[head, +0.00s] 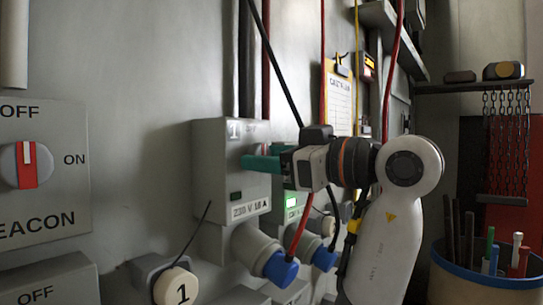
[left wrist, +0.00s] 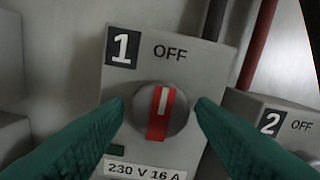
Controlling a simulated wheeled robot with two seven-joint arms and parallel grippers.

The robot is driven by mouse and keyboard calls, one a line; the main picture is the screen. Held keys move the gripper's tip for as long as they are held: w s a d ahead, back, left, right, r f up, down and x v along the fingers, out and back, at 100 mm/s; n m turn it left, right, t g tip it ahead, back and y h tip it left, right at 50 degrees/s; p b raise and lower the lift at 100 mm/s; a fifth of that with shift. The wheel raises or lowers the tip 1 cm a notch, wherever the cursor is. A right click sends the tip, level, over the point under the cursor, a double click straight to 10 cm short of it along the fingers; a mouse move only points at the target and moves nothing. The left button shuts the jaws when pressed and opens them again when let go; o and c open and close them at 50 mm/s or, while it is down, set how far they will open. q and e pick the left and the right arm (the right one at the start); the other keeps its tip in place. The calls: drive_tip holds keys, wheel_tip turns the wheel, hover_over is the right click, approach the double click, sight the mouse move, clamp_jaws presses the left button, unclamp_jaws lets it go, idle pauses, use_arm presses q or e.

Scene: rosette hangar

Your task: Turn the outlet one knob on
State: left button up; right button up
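The outlet one box (head: 225,150) is grey, marked 1 and 230 V 16 A, and fixed to the wall. Its round knob (left wrist: 160,112) has a red bar with a white mark pointing up towards OFF in the left wrist view. A small lamp (left wrist: 117,150) below it on the left looks dark. My left gripper (head: 262,163) has green fingers, open on either side of the knob in the left wrist view (left wrist: 157,106). They look apart from the knob. My right gripper is not in view.
The outlet two box (left wrist: 275,120) stands close on the right; a lamp (head: 291,202) there glows green. A beacon switch panel (head: 55,210) is at the left. Blue-ended sockets (head: 280,270) stick out below. Cables hang near my arm. A pen bucket (head: 485,270) stands at the right.

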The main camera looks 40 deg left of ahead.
use_arm(q)
drive_tip(key=c, duration=0.7)
drive_tip(key=m+b, duration=0.4)
drive_tip(key=m, duration=1.3)
drive_tip(key=shift+r+m+b, duration=0.1)
drive_tip(key=shift+m+b, duration=0.25)
drive_tip(key=shift+m, duration=0.05)
drive_tip(key=shift+c, duration=0.2)
drive_tip(key=shift+m, duration=0.3)
drive_tip(key=o, duration=1)
drive_tip(key=shift+d, duration=0.15)
